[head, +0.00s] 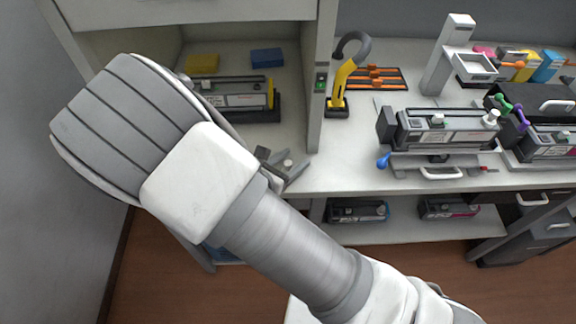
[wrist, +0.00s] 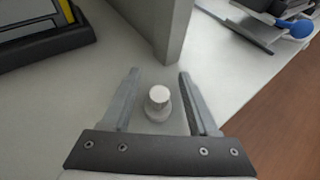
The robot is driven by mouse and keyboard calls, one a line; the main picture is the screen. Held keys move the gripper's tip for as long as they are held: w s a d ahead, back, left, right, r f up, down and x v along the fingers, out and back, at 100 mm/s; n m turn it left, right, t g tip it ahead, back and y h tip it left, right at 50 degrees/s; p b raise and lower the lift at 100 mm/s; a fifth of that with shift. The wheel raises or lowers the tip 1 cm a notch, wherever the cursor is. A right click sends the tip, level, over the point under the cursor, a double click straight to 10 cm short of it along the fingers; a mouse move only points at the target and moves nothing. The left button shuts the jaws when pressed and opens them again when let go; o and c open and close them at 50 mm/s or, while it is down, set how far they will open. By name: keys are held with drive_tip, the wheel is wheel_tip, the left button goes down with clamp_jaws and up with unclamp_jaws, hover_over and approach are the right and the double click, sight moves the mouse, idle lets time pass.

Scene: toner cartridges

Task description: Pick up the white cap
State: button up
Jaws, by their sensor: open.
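A small white cap (wrist: 159,103) stands upright on the pale worktop, with a rounded top and a wider base. My gripper (wrist: 158,74) is open, with one finger on each side of the cap and a visible gap to both. The fingertips reach past the cap in the wrist view, and nothing is held. In the head view, the cap (head: 288,164) shows small and pale between the fingers of my gripper (head: 284,166), close to the front edge of the worktop. My arm hides part of the bench there.
A grey upright panel (wrist: 165,30) stands just beyond the fingertips. A cartridge (head: 240,94) lies in the enclosed bay at left. A yellow hooked tool (head: 341,85) and another cartridge on a stand (head: 440,130) are to the right. The worktop edge drops to the floor.

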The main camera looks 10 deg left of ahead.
drive_tip(key=shift+w+d+f, duration=0.2)
drive_tip(key=shift+w, duration=0.3)
clamp_jaws()
drive_tip(key=shift+r, duration=0.15)
drive_tip(key=shift+r, duration=0.55)
wheel_tip(320, 180, up, 2)
drive_tip(key=shift+r, duration=0.2)
drive_tip(key=s+d+r+p, duration=0.7)
drive_tip(key=d+p, duration=0.2)
drive_tip(key=p, duration=0.2)
drive_tip(key=shift+r, duration=0.2)
